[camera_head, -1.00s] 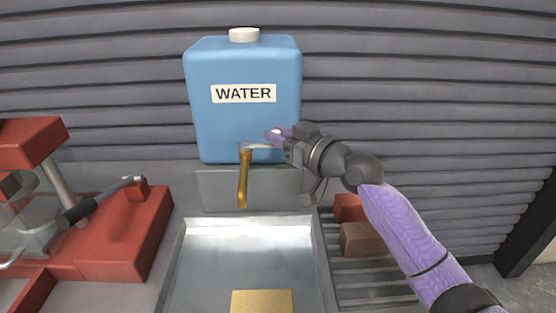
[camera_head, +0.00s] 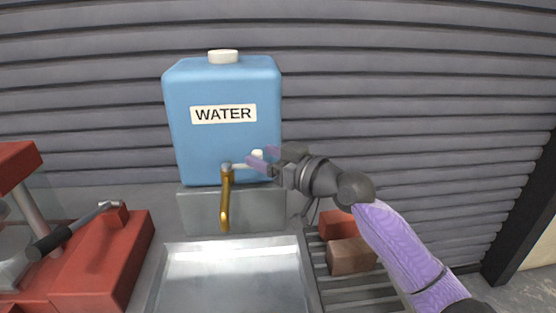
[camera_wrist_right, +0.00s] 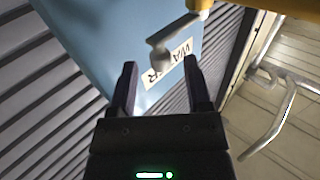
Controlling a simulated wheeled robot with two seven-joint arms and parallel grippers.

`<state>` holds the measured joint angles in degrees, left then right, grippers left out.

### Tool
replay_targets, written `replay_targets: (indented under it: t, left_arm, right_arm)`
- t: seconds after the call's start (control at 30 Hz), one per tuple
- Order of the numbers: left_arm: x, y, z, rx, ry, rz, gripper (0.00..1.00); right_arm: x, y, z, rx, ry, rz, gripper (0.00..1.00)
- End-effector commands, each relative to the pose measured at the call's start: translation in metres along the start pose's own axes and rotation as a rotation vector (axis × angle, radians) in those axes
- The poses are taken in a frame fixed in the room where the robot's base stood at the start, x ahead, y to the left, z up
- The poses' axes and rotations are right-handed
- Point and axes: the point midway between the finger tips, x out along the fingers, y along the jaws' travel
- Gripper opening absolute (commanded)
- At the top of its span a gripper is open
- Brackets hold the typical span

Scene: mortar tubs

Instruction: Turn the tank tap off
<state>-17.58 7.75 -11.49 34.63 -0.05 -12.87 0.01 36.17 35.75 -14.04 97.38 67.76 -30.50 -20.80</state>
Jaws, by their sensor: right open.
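The blue water tank (camera_head: 225,140) stands on a grey block against the slatted wall. Its brass tap (camera_head: 225,200) hangs at the front. A pale lever (camera_head: 240,167) sticks out to the right from the tap's top, with a white knob at its end; the lever and knob also show in the right wrist view (camera_wrist_right: 165,40). My right gripper (camera_head: 262,159) is open at the lever's knob end. In the right wrist view, the knob is just beyond the gap between the open fingertips (camera_wrist_right: 160,68). I cannot tell whether they touch. My left gripper is out of view.
A metal basin (camera_head: 235,275) lies below the tap. Brown and red bricks (camera_head: 350,255) rest on a slatted rack to its right. A red machine with a black-handled lever (camera_head: 75,230) stands at left. The wall (camera_head: 400,80) is close behind the tank.

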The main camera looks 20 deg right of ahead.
Motion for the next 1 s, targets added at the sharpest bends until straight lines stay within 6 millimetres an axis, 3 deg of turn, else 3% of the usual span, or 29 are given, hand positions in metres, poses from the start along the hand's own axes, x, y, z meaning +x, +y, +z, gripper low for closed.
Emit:
replay_targets:
  t: [0.2,0.4,0.77,1.0]
  left_arm:
    - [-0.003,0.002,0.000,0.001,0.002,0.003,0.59]
    - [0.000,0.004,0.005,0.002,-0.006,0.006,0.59]
    - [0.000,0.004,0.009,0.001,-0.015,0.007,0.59]
    - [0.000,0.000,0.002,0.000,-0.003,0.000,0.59]
  right_arm:
    - [-0.054,0.000,0.002,-0.005,-0.008,0.001,0.63]
    - [-0.082,-0.001,0.002,-0.002,-0.005,-0.001,0.63]
    - [-0.085,-0.001,0.000,-0.001,-0.002,-0.001,0.63]
    - [-0.085,0.000,0.000,-0.001,-0.002,-0.001,0.63]
